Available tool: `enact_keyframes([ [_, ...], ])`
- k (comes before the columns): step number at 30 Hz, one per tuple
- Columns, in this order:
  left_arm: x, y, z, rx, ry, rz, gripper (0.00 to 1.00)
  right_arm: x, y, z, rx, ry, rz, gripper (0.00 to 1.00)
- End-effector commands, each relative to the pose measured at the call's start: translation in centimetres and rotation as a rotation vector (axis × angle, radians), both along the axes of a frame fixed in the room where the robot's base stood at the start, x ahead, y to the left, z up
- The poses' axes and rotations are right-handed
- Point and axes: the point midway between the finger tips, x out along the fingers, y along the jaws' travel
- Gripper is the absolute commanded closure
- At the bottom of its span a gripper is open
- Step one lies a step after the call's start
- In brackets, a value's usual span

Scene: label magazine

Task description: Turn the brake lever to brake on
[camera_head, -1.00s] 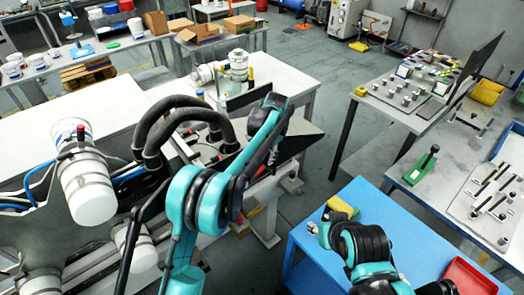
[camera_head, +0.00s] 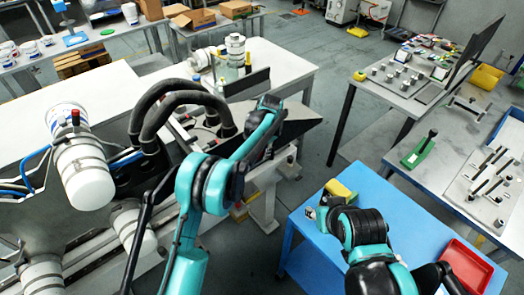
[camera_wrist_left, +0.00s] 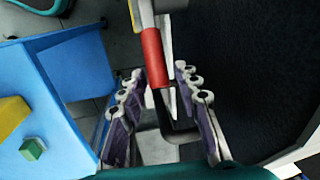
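The brake lever (camera_wrist_left: 153,58) has a red grip on a pale metal arm. In the left wrist view it comes down from the top, between the fingertips. My left gripper (camera_wrist_left: 160,80) is open, with one purple-padded finger on each side of the red grip. Gaps show on both sides, so it is not clasped. In the head view my left gripper (camera_head: 268,150) is mostly covered by my own forearm, beside the machine's dark sloping panel (camera_head: 298,121). The lever is not clearly seen there.
The blue table (camera_head: 310,262) carries a yellow block (camera_head: 339,189) and a red tray (camera_head: 466,268). Thick black hoses (camera_head: 160,95) arch beside my left arm.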

Motion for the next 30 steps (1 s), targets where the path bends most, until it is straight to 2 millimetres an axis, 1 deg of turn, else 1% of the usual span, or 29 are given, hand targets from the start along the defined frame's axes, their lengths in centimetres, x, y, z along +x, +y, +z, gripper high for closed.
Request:
enact_keyframes([
  [1, 0.0, 0.0, 0.0, 0.0, 0.0, 0.0, 0.87, 0.0, 0.0, 0.0, 0.0, 0.0, 0.0, 0.6],
  [2, 0.0, 0.0, 0.0, 0.0, 0.0, 0.0, 0.95, 0.0, 0.0, 0.0, 0.0, 0.0, 0.0, 0.6],
  [3, 0.0, 0.0, 0.0, 0.0, 0.0, 0.0, 1.0, 0.0, 0.0, 0.0, 0.0, 0.0, 0.0, 0.6],
  [11, 0.0, 0.0, 0.1, -0.006, -0.004, 0.001, 1.0, 0.0, 0.0, 0.0, 0.0, 0.0, 0.0, 0.6],
  [16, -0.2, 0.3, 0.5, -0.044, -0.033, 0.001, 1.0, 0.0, 0.0, -0.2, 0.0, 0.0, 0.0, 0.6],
  [30, -1.5, 2.2, 2.7, -0.308, -0.225, 0.004, 1.0, 0.0, 0.0, -1.5, 0.0, 0.0, 0.0, 0.6],
])
